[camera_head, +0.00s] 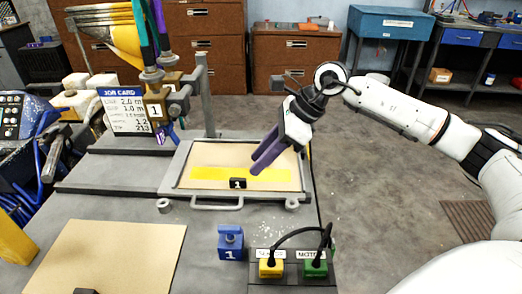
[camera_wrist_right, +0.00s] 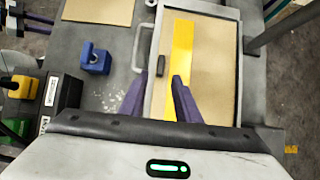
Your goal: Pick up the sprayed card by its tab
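The sprayed card (camera_head: 215,181) lies in a grey framed tray (camera_head: 180,165), with a yellow stripe (camera_head: 212,174) across it. It also shows in the right wrist view (camera_wrist_right: 212,60). Its black tab (camera_head: 237,183), marked 1, is at the card's near edge; it also shows in the right wrist view (camera_wrist_right: 164,68). My right gripper (camera_head: 254,164) is above the card, its purple fingers pointing down toward the tab's side. In the right wrist view the fingers (camera_wrist_right: 160,77) are apart with nothing between them. The tab appears just beyond their tips. My left gripper is not in view.
A blue block (camera_head: 230,243) marked 1 stands in front of the tray. A box with yellow and green plugs (camera_head: 292,268) is at the near right. A plain brown card (camera_head: 110,256) lies at near left. An upright post (camera_head: 207,95) and spray fixture (camera_head: 160,80) stand behind left.

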